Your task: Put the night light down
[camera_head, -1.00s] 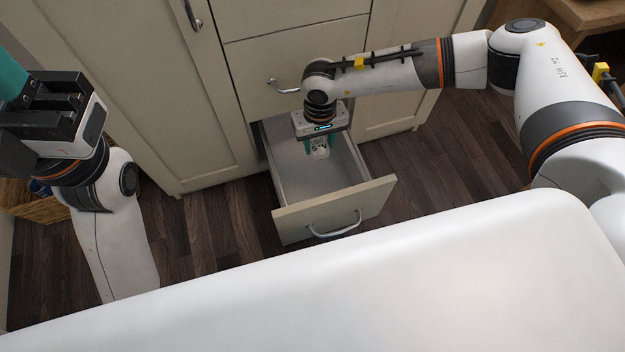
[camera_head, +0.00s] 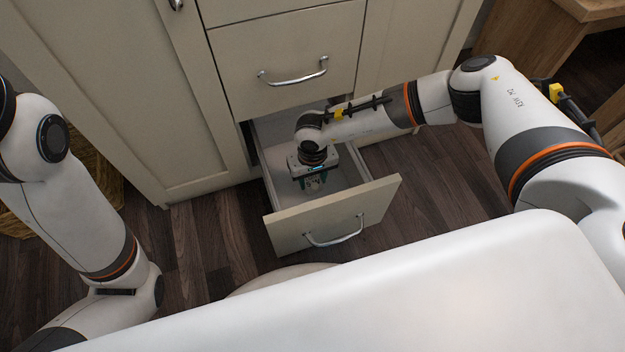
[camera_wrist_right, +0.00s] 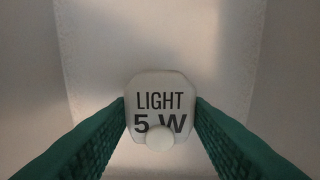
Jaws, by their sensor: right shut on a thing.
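The night light (camera_wrist_right: 160,105) is a small white piece with a round knob and the dark print "LIGHT 5 W". In the right wrist view it sits between the two green fingers of my right gripper (camera_wrist_right: 160,118), which are shut on it. In the head view my right gripper (camera_head: 314,183) is down inside the open drawer (camera_head: 290,229), and the night light is mostly hidden below it. Whether the light touches the drawer floor I cannot tell. My left arm shows at the left edge of the head view, but its gripper is out of the picture.
The drawer is pulled out from a cream cabinet (camera_head: 190,110) and its pale floor looks otherwise empty. A closed drawer (camera_head: 290,50) with a metal handle is above it. Dark wood floor (camera_head: 215,235) lies around. A wicker basket (camera_head: 95,185) stands at the left.

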